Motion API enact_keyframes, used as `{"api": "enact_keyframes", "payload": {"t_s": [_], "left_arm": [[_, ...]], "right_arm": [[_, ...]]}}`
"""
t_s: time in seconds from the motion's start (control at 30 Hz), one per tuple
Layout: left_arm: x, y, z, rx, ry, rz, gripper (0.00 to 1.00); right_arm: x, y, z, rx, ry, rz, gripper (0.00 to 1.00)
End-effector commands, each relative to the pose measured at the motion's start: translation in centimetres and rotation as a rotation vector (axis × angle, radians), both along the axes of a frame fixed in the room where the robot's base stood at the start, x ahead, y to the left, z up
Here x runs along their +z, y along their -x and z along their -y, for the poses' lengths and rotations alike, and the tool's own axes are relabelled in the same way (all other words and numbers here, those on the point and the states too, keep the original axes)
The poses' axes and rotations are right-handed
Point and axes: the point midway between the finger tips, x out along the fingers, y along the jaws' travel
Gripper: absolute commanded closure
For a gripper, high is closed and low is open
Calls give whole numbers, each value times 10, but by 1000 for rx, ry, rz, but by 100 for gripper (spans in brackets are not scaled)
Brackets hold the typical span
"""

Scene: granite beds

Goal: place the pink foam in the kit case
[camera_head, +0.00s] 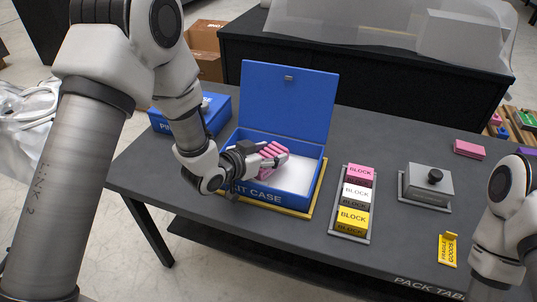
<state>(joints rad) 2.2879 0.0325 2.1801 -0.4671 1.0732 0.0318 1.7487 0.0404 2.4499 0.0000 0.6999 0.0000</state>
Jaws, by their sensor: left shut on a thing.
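The kit case (262,194) is a blue open box in the middle of the table, its lid (288,100) standing up at the back and a pale floor inside. My left gripper (268,159) reaches in from the left over the left part of the case. It is shut on the pink foam (275,151), which shows in pieces between the fingers. The foam is over the case opening; I cannot tell whether it touches the floor. My right arm shows at the right edge, but its gripper is out of view.
A yellow mat (314,201) lies under the case. A second blue box (222,105) stands behind my left arm. To the right are a grey tray (336,226) of pink, white and yellow blocks, a grey knobbed box (428,181), a pink block (469,149) and a yellow sign (448,250).

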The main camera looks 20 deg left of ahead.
Motion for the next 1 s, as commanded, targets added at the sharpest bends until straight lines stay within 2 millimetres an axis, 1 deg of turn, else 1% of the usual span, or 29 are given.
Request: {"api": "enact_keyframes", "payload": {"t_s": [0.2, 0.57, 0.67, 0.7, 0.77, 1.0], "left_arm": [[1, 0, 0, 0, 0, 1, 63], [-11, 0, 0, 1, 0, 1, 63], [-11, 0, 0, 1, 0, 2, 63], [-11, 0, 0, 1, 0, 1, 40], [-11, 0, 0, 1, 0, 1, 19], [-11, 0, 0, 0, 0, 1, 19]], "right_arm": [[1, -1, 0, 0, 0, 1, 60], [-6, 0, 0, 0, 0, 1, 60], [-5, 0, 0, 0, 0, 1, 60], [-5, 0, 0, 0, 0, 1, 60], [-5, -1, 0, 1, 0, 1, 60], [-5, -1, 0, 1, 0, 1, 60]]}}
